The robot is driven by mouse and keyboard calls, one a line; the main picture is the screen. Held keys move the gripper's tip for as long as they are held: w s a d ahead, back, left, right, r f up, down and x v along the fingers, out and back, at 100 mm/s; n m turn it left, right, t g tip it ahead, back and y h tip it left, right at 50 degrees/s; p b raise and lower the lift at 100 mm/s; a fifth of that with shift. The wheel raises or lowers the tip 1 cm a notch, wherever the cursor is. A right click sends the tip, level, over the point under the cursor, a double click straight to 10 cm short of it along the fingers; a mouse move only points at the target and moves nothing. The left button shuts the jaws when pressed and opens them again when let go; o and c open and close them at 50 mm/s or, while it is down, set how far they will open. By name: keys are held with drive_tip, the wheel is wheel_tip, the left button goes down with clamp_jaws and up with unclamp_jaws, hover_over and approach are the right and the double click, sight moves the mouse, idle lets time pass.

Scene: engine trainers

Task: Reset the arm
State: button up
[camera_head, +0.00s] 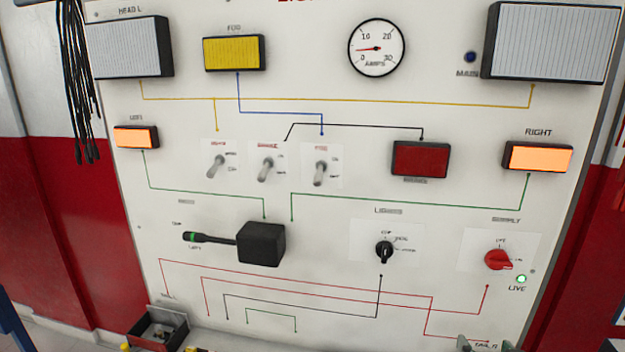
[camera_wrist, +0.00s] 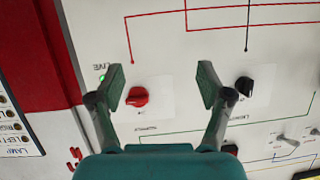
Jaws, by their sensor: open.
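My gripper (camera_wrist: 162,86) shows in the wrist view with its two fingers spread wide and nothing between them but the board behind. The red supply knob (camera_wrist: 137,97) appears between the fingers, nearer the left one. The black lights knob (camera_wrist: 244,86) is to the right of the right finger. In the head view, the white trainer board (camera_head: 330,225) fills the picture, with the red supply knob (camera_head: 498,259) at lower right and the black lights knob (camera_head: 384,251) left of it. My gripper is not clearly seen in the head view. I cannot tell its distance from the board.
The left (camera_head: 136,137) and right (camera_head: 538,157) indicator lamps glow orange, and the green live light (camera_head: 521,279) is lit. A black stalk switch (camera_head: 262,243) and several toggle switches stick out from the board. Black cables (camera_head: 78,80) hang at upper left. An open box (camera_head: 160,328) sits at lower left.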

drive_tip(key=s+a+f, duration=1.1)
drive_tip(key=s+f, duration=0.4)
drive_tip(key=f, duration=0.1)
drive_tip(key=s+a+n+y, duration=0.1)
drive_tip(key=s+a, duration=0.2)
drive_tip(key=s, duration=0.8)
drive_tip(key=s+a+r+n+t+y, duration=0.1)
drive_tip(key=s+a+n, duration=0.1)
drive_tip(key=s, duration=1)
drive_tip(key=shift+a+y, duration=0.4)
drive_tip(key=shift+a, duration=0.2)
